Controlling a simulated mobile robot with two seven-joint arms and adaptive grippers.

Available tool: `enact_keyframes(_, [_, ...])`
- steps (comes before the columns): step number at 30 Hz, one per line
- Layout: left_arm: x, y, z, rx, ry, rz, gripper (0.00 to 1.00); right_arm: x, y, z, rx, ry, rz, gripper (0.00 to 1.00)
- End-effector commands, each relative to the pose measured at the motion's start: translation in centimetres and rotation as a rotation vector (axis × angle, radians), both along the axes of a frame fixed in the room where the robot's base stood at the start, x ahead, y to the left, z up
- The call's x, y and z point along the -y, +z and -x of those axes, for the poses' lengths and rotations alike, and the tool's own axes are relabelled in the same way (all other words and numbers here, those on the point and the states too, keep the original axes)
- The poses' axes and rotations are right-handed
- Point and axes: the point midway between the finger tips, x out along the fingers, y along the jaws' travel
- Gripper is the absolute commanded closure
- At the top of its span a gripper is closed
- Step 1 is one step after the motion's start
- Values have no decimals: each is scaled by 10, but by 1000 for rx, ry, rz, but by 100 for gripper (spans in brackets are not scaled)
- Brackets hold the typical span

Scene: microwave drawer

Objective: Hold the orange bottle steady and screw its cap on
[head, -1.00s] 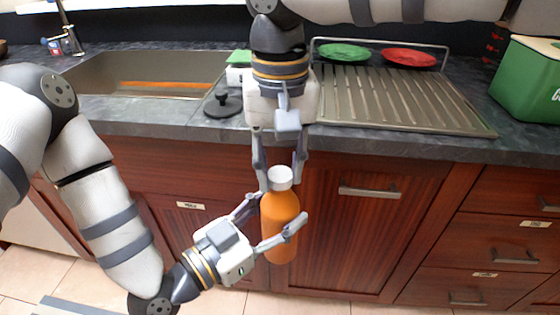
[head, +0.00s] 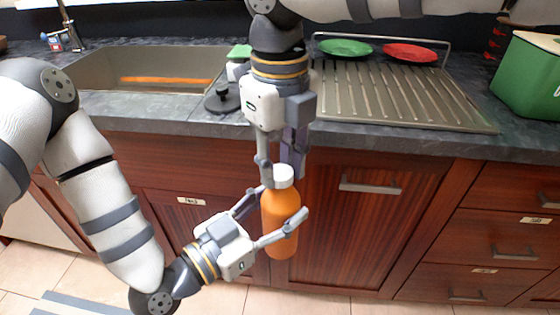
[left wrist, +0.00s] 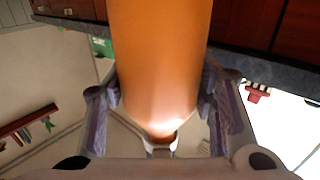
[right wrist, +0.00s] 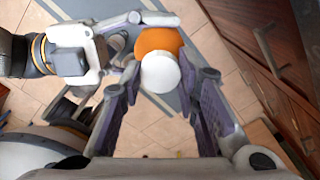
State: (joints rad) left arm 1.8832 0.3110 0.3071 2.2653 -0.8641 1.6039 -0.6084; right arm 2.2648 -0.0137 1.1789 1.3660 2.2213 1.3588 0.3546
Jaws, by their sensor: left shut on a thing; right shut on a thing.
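The orange bottle (head: 280,222) is upright in front of the wooden cabinet doors, held in the air. My left gripper (head: 279,207) is shut on its body from the lower left. In the left wrist view the bottle (left wrist: 160,55) fills the space between the two fingers. The white cap (head: 283,174) sits at the bottle's top; how tightly it is seated I cannot tell. My right gripper (head: 281,178) points down from above and is shut on the cap. In the right wrist view the cap (right wrist: 160,74) lies between the fingertips, over the bottle's orange shoulder (right wrist: 159,41).
The counter edge (head: 400,143) and cabinet door (head: 345,225) are close behind the bottle. On the counter are a sink (head: 95,75), a drying rack (head: 400,100) with a green plate (head: 344,47) and a red plate (head: 410,52), and a green box (head: 528,80).

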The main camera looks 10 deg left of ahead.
Motion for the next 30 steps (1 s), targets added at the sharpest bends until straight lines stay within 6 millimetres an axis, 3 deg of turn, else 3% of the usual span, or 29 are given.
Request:
enact_keyframes(12, [0,-1,0,-2,1,-1,100,2,0,0,6,-1655,-3,80])
enact_keyframes(16, [0,-1,0,-2,0,-1,100,2,-1,0,5,-2040,-3,80])
enact_keyframes(18, [0,-1,0,-2,0,-1,100,2,-1,0,3,-2172,-4,80])
enact_keyframes(22, [0,-1,0,-2,0,-1,100,2,-1,0,1,-2158,-3,80])
enact_keyframes(24, [0,-1,0,-2,0,-1,100,2,-1,0,0,-2157,-3,60])
enact_keyframes(26, [0,-1,0,-2,0,-1,100,2,-1,0,1,-2156,-2,48])
enact_keyframes(30, [0,0,0,-1,0,-1,100,2,-1,0,1,-2155,-2,48])
